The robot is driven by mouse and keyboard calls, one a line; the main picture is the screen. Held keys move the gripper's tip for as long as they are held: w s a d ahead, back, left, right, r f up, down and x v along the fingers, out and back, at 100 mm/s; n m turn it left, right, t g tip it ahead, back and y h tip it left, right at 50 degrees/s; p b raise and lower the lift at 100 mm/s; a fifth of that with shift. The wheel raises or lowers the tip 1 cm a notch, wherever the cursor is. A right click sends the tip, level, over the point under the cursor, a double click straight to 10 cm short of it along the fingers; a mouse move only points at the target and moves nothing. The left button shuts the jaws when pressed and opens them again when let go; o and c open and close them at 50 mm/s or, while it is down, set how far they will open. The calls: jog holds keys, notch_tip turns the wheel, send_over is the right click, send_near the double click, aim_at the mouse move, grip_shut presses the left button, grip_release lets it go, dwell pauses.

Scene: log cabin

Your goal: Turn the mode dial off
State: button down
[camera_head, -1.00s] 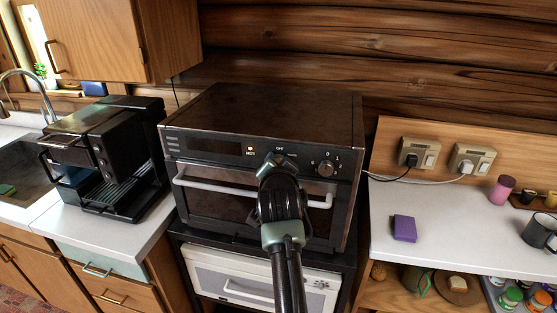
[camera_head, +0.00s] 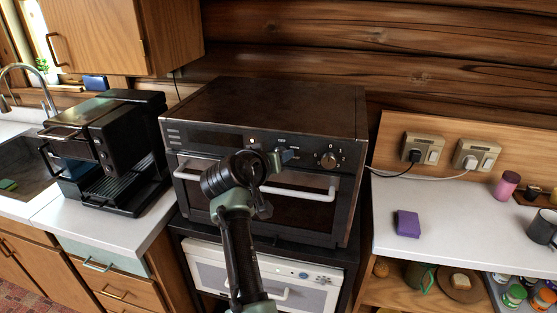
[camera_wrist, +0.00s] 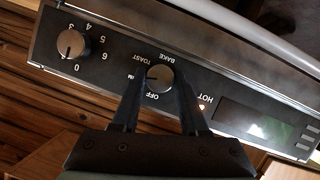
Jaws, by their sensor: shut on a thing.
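The black oven (camera_head: 270,115) stands on a dark stand in the middle of the head view. Its mode dial (camera_wrist: 160,77), a round silver-grey knob, is in the wrist view among the upside-down labels OFF, BAKE and TOAST. I cannot tell for sure which label its pointer faces. My gripper (camera_wrist: 157,82) has one finger on each side of the dial and is shut on it. In the head view my gripper (camera_head: 284,156) is at the oven's control panel and hides the mode dial. A small light (camera_wrist: 201,107) glows by the HOT label.
A second knob (camera_head: 328,160) with numbers sits right of the mode dial. The oven's pale handle (camera_head: 300,192) runs below the panel, close to my arm. A black coffee machine (camera_head: 108,150) stands to the left. A purple block (camera_head: 407,223) lies on the right counter.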

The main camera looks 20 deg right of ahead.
jog(key=shift+w+a+f+n+h+b, duration=0.1)
jog(key=shift+n+h+b, duration=1)
jog(key=shift+n, duration=0.75)
jog(key=shift+a+f+n+h+b, duration=0.1)
jog(key=shift+n+h+b, duration=1)
jog(key=shift+n, duration=0.8)
jog(key=shift+w+f+n+h+b, duration=0.1)
jog(key=shift+n+h+b, duration=0.7)
jog(key=shift+n+b, duration=0.8)
jog(key=shift+n, duration=0.45)
jog(key=c, duration=0.7)
grip_release()
jog(key=shift+s+a, duration=0.1)
jog(key=shift+s, duration=0.05)
